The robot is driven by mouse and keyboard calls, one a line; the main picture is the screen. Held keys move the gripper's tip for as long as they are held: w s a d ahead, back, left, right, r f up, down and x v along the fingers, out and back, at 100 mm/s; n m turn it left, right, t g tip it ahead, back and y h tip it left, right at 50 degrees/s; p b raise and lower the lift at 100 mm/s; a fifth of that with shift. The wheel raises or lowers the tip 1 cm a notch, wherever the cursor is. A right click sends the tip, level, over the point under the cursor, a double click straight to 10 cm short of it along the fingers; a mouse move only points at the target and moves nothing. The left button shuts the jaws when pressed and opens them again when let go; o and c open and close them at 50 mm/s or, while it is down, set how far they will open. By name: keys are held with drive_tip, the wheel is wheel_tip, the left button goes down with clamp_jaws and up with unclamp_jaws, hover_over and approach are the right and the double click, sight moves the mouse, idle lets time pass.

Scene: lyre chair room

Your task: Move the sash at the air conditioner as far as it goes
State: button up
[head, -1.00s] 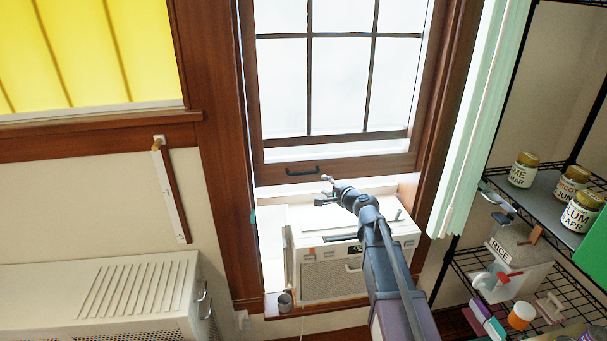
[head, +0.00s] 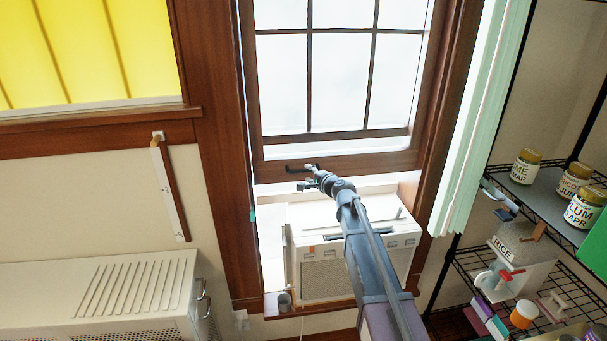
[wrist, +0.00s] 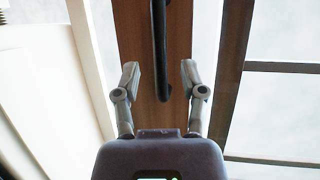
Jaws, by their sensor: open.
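The wooden window sash (head: 345,166) with its dark-barred panes stands above the white air conditioner (head: 325,275), with a bright gap between its bottom rail and the unit. A dark handle (head: 291,168) is on the bottom rail, partly hidden by my gripper (head: 308,177). In the wrist view the wooden rail (wrist: 180,60) runs up the picture, and the dark handle (wrist: 160,45) lies along it. My gripper (wrist: 161,80) is open there, its fingers on either side of the handle's end. Contact with the handle cannot be told.
A wire shelf with jars (head: 525,167) and a rice container (head: 513,245) stands at the right, beside a pale green curtain (head: 470,130). A small grey cup (head: 284,301) stands on the sill.

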sight(304, 171)
drive_tip(key=shift+x, duration=1.95)
drive_tip(key=shift+c, duration=0.2)
clamp_jaws()
